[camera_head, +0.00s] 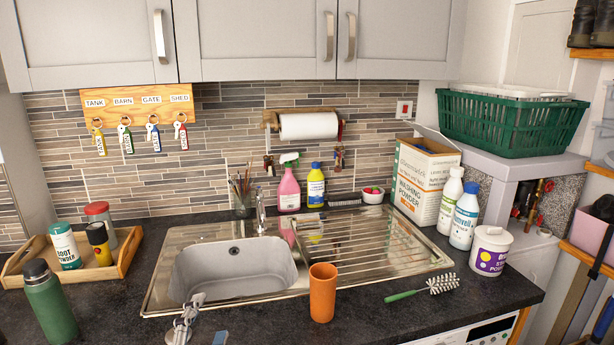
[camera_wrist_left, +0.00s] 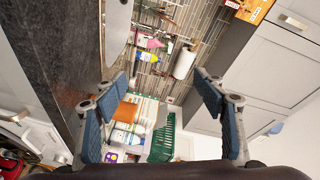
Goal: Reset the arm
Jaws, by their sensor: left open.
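My left gripper (camera_head: 199,322) shows at the bottom edge of the head view, in front of the sink, with only part of it in frame. In the left wrist view its two blue-padded fingers (camera_wrist_left: 161,86) stand wide apart with nothing held between them. The rest of the left arm is cut off by the head view's lower edge. My right gripper is in neither view.
An orange cup (camera_head: 322,292) stands on the dark counter right of the gripper. A green bottle (camera_head: 50,303) and a wooden tray (camera_head: 125,262) are to the left. The sink (camera_head: 235,270) is behind. A bottle brush (camera_head: 425,288) lies to the right.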

